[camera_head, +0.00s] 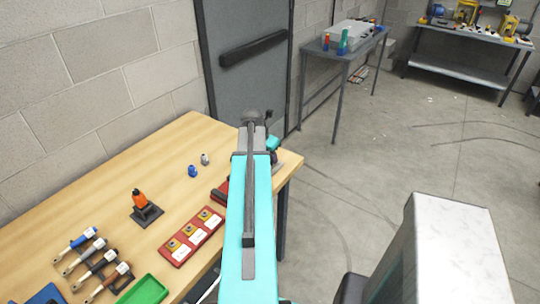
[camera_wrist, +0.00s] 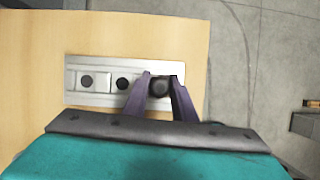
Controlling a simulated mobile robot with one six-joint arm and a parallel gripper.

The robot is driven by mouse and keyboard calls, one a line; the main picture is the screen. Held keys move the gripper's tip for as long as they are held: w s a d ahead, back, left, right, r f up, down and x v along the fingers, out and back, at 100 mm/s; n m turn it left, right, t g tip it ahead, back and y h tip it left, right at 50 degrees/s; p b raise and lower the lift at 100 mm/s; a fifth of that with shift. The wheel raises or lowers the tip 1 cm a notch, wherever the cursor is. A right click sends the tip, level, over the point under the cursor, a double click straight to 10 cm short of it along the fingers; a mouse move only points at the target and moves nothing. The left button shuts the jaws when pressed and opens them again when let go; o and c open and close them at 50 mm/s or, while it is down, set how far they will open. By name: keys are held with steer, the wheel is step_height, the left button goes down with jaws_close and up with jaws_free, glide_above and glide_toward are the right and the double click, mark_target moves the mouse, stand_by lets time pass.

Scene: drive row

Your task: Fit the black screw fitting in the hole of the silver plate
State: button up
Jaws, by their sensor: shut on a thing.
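The silver plate (camera_wrist: 108,100) lies on the wooden table in the wrist view, near the table's right edge. Two dark round spots show in its left and middle squares; I cannot tell whether they are open holes or filled. My gripper (camera_wrist: 160,80) is over the plate's right end, with its purple fingers shut on the black screw fitting (camera_wrist: 160,89). The fitting hides what is under it, so I cannot tell whether it is in a hole or above it. In the head view my arm hides most of the work spot.
The wooden table (camera_head: 160,150) also carries a red tray (camera_head: 178,259), an orange-topped item on a dark base (camera_head: 139,203), small blue (camera_head: 192,171) and grey (camera_head: 205,159) pieces, several handled tools (camera_head: 97,268) and a green tray (camera_head: 145,290). Open floor lies to the right.

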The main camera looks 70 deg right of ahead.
steer(key=shift+f, duration=0.15)
stand_by(0.8)
steer(key=o, duration=1.1)
steer(key=shift+a, duration=0.1)
steer(key=b+v, duration=0.3)
steer(key=v, duration=1)
steer(key=shift+r, duration=0.4)
